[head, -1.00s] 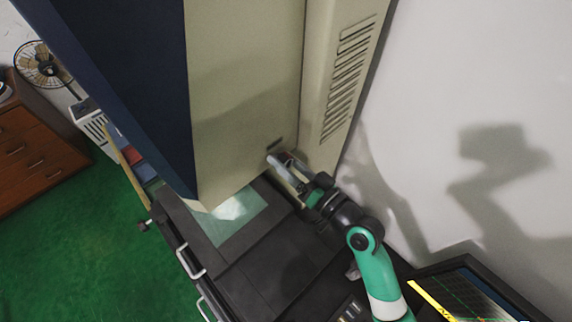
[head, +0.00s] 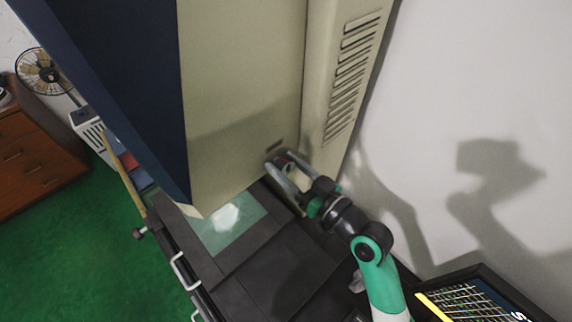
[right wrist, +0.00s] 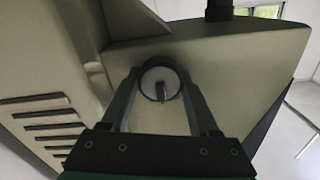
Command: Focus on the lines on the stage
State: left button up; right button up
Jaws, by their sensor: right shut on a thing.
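A tall beige and dark blue machine (head: 240,90) stands over a stage with a pale green glass plate (head: 240,222). A bright, roughly hexagonal light patch (head: 222,218) lies on the glass. My right gripper (head: 281,166) reaches the machine's side, low down. In the right wrist view its fingers (right wrist: 160,78) are shut on a round grey knob (right wrist: 151,84) with a dark rim and a small lever-like piece at its middle. A screen (head: 474,303) at the lower right shows crossing pale lines on dark, partly cut off by the frame. My left gripper is not in view.
A vented panel (head: 355,75) stands beside the knob, near a white wall (head: 470,90). White handles (head: 184,272) and a small crank (head: 140,232) stick out along the stage's left edge. The green floor (head: 75,255) at left is clear.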

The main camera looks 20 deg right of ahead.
jog(key=o, duration=1.4)
jog(key=shift+c, duration=0.2)
jog(key=v, duration=1.1)
jog(key=shift+s+b, duration=0.3)
jog(key=shift+b, duration=0.1)
jog(key=shift+d, duration=0.1)
